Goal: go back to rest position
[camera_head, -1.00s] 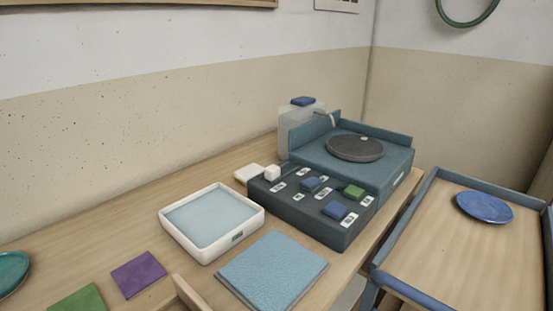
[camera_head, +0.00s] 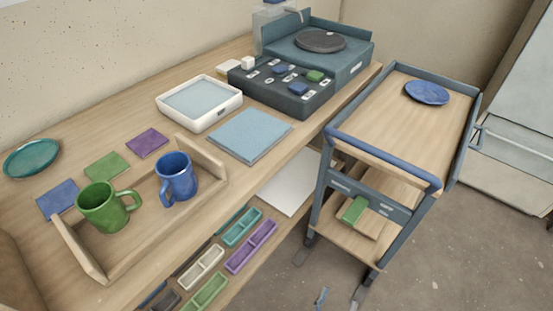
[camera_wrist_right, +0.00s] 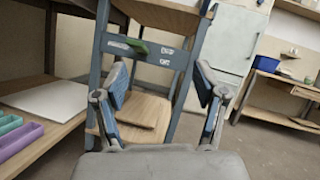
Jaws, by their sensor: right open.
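My right gripper (camera_wrist_right: 161,82) is open in the right wrist view, with its two fingers apart and nothing between them. It points toward the lower part of a blue-framed cart, where a wooden board (camera_wrist_right: 142,110) lies on the lower shelf behind the fingers. In the head view only the tips of my right gripper (camera_head: 340,296) show at the bottom edge, over the floor in front of the cart (camera_head: 395,110). My left gripper is in neither view.
A blue mug (camera_head: 176,178) and a green mug (camera_head: 104,208) stand in a wooden tray (camera_head: 135,240) on the bench. A white basin (camera_head: 200,122), light blue mat (camera_head: 250,135) and dark control box (camera_head: 260,95) stand behind. A blue plate (camera_head: 427,92) lies on the cart.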

